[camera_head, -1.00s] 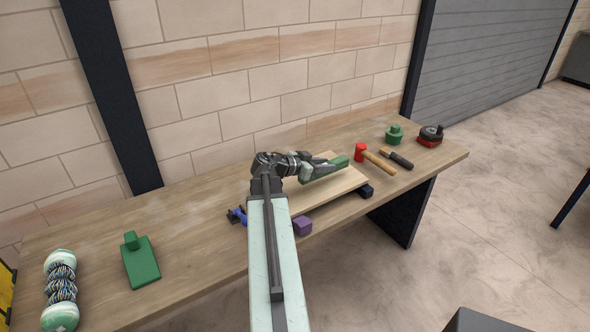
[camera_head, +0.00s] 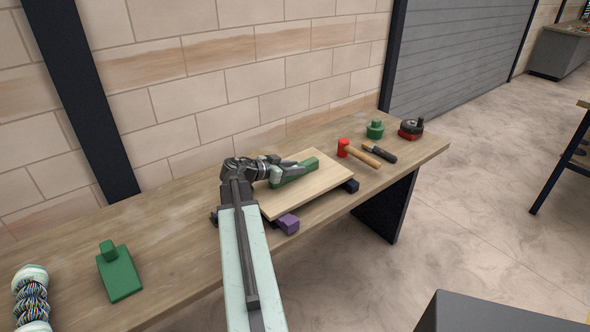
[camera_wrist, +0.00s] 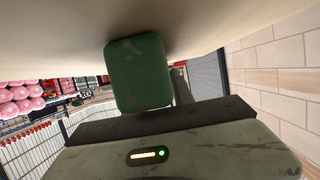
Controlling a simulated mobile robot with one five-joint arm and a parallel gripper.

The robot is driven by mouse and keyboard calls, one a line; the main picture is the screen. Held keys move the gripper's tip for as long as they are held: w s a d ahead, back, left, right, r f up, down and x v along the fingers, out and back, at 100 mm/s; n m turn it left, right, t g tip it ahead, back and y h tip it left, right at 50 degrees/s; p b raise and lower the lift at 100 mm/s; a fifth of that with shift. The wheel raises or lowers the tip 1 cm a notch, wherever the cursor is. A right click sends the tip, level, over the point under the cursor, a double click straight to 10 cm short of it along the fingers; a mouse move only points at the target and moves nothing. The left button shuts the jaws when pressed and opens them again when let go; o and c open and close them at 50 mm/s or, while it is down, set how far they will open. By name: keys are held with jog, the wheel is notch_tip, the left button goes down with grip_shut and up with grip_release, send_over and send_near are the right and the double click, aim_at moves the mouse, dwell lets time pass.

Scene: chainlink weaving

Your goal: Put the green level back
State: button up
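The green level (camera_head: 308,165) is a long green block low over or on the pale board (camera_head: 318,187) on the workbench. Its near part is partly covered by my gripper (camera_head: 288,168), which is right at it. In the wrist view the green block (camera_wrist: 138,72) shows end-on, close against the pale surface and just past the dark edge of my gripper. The fingers overlap the level in the head view. I cannot tell whether they are closed on it, or whether it touches the board.
A purple block (camera_head: 288,223) sits at the board's front. A green tool (camera_head: 119,274) lies left, with clear bench between.

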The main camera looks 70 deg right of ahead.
jog(key=o, duration=0.4)
jog(key=v, duration=0.2)
jog(key=p+v, duration=0.1)
jog(key=v, duration=0.2)
jog(key=p+v, duration=0.1)
jog(key=v, duration=0.2)
jog(key=shift+s+a+f, duration=0.1)
jog(key=shift+f, duration=0.2)
